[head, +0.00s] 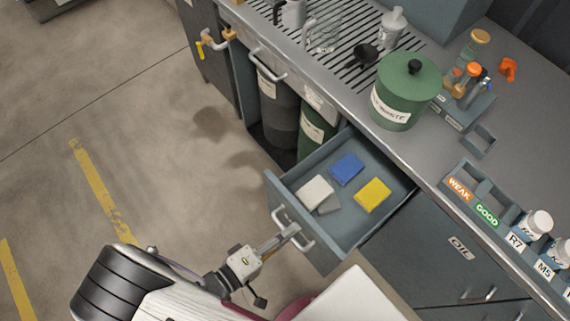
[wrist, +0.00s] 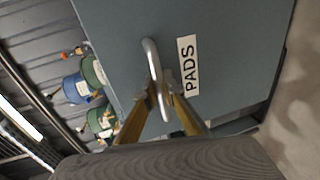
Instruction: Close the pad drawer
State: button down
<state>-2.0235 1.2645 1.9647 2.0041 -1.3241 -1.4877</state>
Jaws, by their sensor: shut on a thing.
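The pad drawer (head: 345,228) stands pulled out from under the grey counter in the head view. A blue pad (head: 346,169), a yellow pad (head: 373,194) and a white pad (head: 316,192) lie inside, with a grey one partly behind the white. The drawer front (wrist: 215,45) carries a PADS label in the wrist view. My gripper (head: 284,236) is at the drawer's front. It is shut on the metal drawer handle (wrist: 151,62), with a finger on each side of the bar in the wrist view (wrist: 163,92).
A green lidded canister (head: 405,92) stands on the counter above the drawer. An open bay with a dark cylinder (head: 278,115) and a green one is left of the drawer. The OIL cabinet (head: 425,240) is to the right. The floor (head: 150,130) at left is clear.

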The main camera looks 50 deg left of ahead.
send_over(354, 184)
jog(key=w, duration=0.2)
jog(key=shift+s+r, duration=0.15)
jog(key=shift+s, duration=0.1)
dwell(0.4)
jog(key=c, duration=2.2)
grip_release()
jog(key=shift+o, duration=0.2)
jog(key=shift+d, duration=0.1)
jog(key=shift+s, duration=0.1)
jog(key=shift+s, duration=0.65)
jog(key=shift+v, duration=5.3)
